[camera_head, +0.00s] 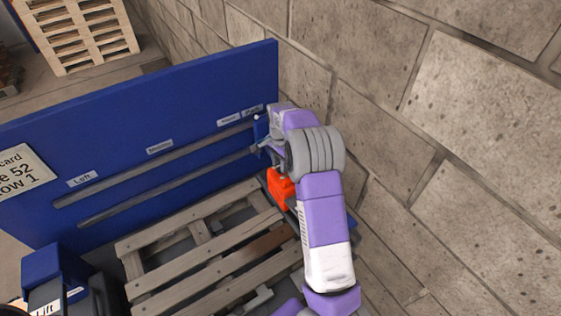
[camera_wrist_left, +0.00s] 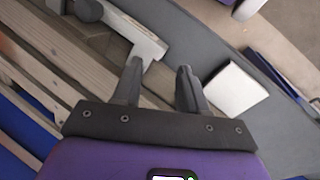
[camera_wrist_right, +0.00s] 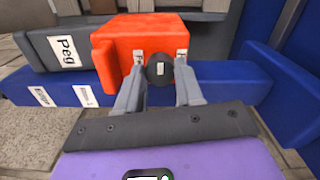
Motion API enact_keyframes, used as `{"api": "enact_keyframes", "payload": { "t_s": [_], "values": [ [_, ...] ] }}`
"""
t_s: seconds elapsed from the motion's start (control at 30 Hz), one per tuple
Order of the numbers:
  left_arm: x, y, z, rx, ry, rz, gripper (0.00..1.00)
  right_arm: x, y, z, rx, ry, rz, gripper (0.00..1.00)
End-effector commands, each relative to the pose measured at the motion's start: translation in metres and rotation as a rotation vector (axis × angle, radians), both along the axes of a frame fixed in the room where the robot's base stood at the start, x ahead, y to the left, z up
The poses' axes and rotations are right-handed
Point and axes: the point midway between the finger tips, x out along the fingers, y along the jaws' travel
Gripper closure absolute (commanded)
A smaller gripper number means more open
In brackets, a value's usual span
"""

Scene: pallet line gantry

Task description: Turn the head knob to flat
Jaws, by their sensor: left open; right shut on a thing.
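The head is an orange-red block (camera_wrist_right: 130,50) in the right wrist view, and part of it also shows in the head view (camera_head: 280,188) beside my right arm. A round black knob (camera_wrist_right: 159,71) with a small pale mark sits on its near face. My right gripper (camera_wrist_right: 160,62) has its fingertips on both sides of the knob and is shut on it. The knob's marking is too small to read. My left gripper (camera_wrist_left: 160,70) is open and empty, over grey floor and pallet slats in the left wrist view.
A blue panel (camera_head: 110,125) with two slots and labels, one reading "Loft", stands behind a wooden pallet (camera_head: 205,285). A stone wall (camera_head: 470,110) closes off the right. A grey block (camera_wrist_right: 62,52) marked "Peg" lies beside the head, with blue bars (camera_wrist_right: 225,88) below.

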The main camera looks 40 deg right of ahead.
Motion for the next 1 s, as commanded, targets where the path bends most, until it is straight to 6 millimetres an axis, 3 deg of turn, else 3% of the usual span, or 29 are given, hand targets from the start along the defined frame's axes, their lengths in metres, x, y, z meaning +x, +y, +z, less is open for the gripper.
{"api": "enact_keyframes", "payload": {
  "t_s": [1.0],
  "values": [
    [0.0,0.0,0.036,0.0,0.0,0.0,0.57,0.002,-0.001,0.002,-0.002,-0.004,-0.965,0.94]
  ]
}}
